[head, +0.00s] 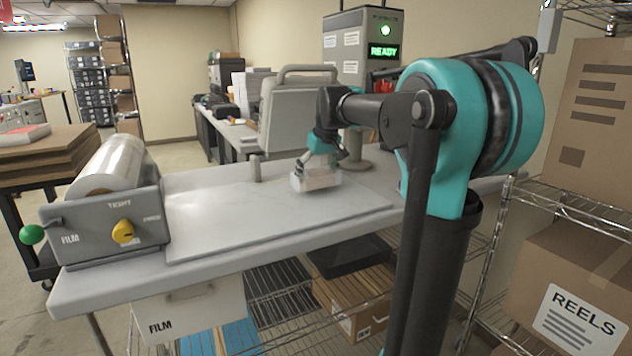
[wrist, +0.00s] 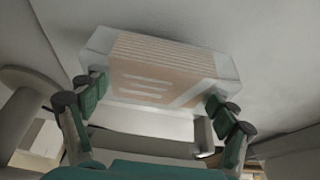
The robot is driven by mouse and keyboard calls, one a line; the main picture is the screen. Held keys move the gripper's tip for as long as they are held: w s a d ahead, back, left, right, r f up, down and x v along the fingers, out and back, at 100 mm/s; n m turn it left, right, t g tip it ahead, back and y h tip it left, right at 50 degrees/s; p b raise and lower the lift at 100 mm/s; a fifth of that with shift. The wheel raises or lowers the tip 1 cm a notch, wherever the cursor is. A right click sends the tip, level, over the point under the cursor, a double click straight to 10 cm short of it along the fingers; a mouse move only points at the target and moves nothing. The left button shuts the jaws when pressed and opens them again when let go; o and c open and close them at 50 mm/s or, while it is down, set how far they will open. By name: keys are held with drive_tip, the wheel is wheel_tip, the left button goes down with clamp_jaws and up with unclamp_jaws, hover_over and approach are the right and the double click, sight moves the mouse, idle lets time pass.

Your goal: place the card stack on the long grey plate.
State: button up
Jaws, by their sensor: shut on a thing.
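My gripper (head: 317,163) is shut on the card stack (head: 317,181), a pale, clear-wrapped block. In the wrist view the stack (wrist: 160,72) shows tan layered edges, with green fingers on its left and right sides. The long grey plate (head: 225,227) lies flat on the bench, running from the film unit toward my arm. The stack is over the plate's far right part, low and close to its surface. I cannot tell whether it touches the plate.
A film unit (head: 105,215) with a clear roll, green ball lever and yellow knob stands at the bench's left end. A short grey post (head: 255,168) stands behind the plate. A READY display machine (head: 362,50) rises behind my gripper. The plate's left and middle are clear.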

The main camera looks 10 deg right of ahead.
drive_tip(key=shift+f, duration=0.95)
drive_tip(key=o, duration=1.3)
drive_tip(key=shift+f, duration=0.1)
drive_tip(key=shift+c, duration=0.2)
drive_tip(key=v, duration=1.2)
